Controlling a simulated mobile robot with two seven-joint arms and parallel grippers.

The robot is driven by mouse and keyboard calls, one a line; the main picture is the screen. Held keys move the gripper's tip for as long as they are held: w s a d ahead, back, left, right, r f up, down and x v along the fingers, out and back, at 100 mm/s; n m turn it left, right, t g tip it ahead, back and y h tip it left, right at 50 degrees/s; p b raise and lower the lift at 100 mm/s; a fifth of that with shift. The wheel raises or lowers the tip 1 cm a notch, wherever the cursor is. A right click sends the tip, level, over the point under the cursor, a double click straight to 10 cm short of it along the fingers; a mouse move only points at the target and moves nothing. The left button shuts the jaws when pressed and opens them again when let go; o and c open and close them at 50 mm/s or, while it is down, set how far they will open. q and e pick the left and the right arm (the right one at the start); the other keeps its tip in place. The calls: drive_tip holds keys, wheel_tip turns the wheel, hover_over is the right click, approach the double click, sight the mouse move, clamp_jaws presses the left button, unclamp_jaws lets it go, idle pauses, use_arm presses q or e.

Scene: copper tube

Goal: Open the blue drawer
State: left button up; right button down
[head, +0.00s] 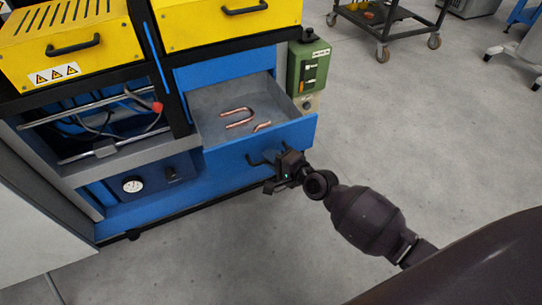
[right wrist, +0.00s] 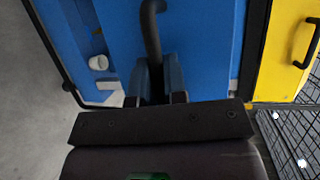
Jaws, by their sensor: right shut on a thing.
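The blue drawer (head: 258,147) is pulled out of the cabinet, and its grey inside shows in the head view. Its front also fills much of the right wrist view (right wrist: 205,50). A U-shaped copper tube (head: 239,117) and a short copper piece (head: 262,126) lie in it. My right gripper (head: 270,172) is at the drawer front and shut on the black drawer handle (right wrist: 151,30), whose bar runs between the fingers (right wrist: 158,85) in the right wrist view. My left gripper is not in view.
A green switch box (head: 308,65) is mounted on the cabinet beside the drawer. Yellow drawers (head: 70,45) with black handles are above. A wheeled cart (head: 385,20) stands at the back. The grey floor (head: 430,130) to the right is clear.

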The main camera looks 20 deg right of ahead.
drive_tip(key=c, duration=1.2)
unclamp_jaws()
drive_tip(key=shift+o, duration=0.2)
drive_tip(key=v, duration=1.1)
drive_tip(key=shift+p, duration=0.45)
